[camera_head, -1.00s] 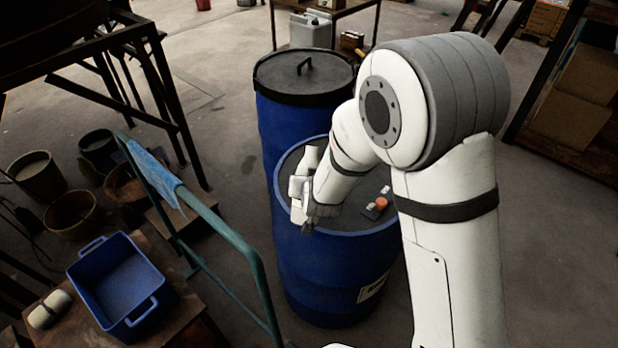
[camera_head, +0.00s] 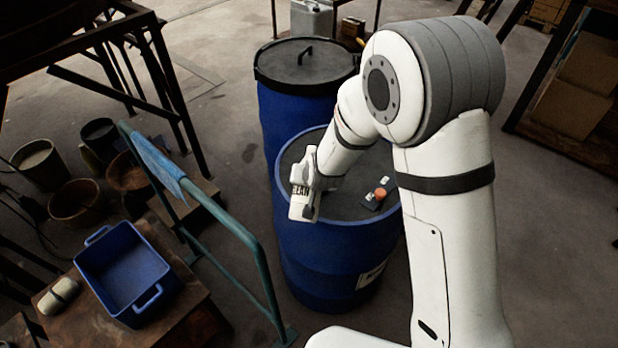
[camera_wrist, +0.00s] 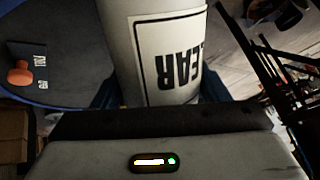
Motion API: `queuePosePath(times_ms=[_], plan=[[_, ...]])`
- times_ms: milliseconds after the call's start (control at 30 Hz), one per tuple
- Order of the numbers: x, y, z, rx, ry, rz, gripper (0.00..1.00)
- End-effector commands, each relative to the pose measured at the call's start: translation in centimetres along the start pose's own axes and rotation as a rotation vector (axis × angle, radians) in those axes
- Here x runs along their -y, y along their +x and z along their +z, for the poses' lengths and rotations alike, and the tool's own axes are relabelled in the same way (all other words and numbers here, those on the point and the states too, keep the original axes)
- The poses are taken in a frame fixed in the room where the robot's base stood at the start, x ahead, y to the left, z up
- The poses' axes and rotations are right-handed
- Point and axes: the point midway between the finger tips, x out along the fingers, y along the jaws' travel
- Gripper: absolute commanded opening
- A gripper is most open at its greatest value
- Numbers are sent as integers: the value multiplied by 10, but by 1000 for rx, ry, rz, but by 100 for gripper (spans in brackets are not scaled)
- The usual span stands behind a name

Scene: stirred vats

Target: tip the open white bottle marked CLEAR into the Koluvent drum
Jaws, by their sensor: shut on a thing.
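My gripper (camera_head: 316,182) is shut on the white bottle (camera_head: 301,208), over the left part of the front blue drum's top. The bottle's dark lettering now faces the head camera, only partly readable there. In the wrist view the bottle (camera_wrist: 125,50) fills the upper middle, and the end of the word CLEAR shows upside down on its label. The bottle's mouth is not clear in either view. The front blue drum (camera_head: 330,260) has a grey top and a white label too small to read, so I cannot tell whether it is the Koluvent drum.
A small orange knob (camera_head: 380,192) with a dark plate sits on the drum top. A second blue drum (camera_head: 280,115) with a black handled lid stands behind. A green rail (camera_head: 230,232) and a table with a blue tub (camera_head: 160,294) are at left.

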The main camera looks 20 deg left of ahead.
Motion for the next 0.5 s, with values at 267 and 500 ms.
queuePosePath(times_ms=[267,500], plan=[[0,4,3,38,12,-2,21],[-1,5,5,72,21,-1,21]])
